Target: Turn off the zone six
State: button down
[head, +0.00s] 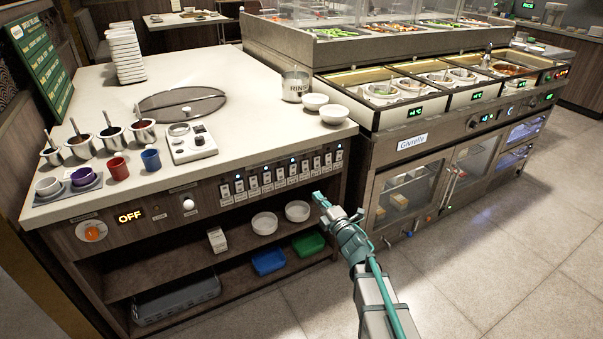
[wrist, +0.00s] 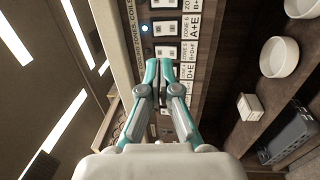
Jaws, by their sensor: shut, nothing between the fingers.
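A row of white rocker switches (head: 275,176) runs along the front panel of the counter in the head view, with small lights above some of them. In the wrist view, a switch (wrist: 167,28) beside a label ending in "A+E" has a lit light (wrist: 144,28) next to it.
An orange knob (head: 92,231) and an "OFF" display (head: 130,216) are at the left. A steel refrigerated counter (head: 400,180) stands to the right.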

aim_at(294, 168)
jog(key=shift+a+r, duration=0.1)
dwell(0.3)
jog(key=x, duration=1.4)
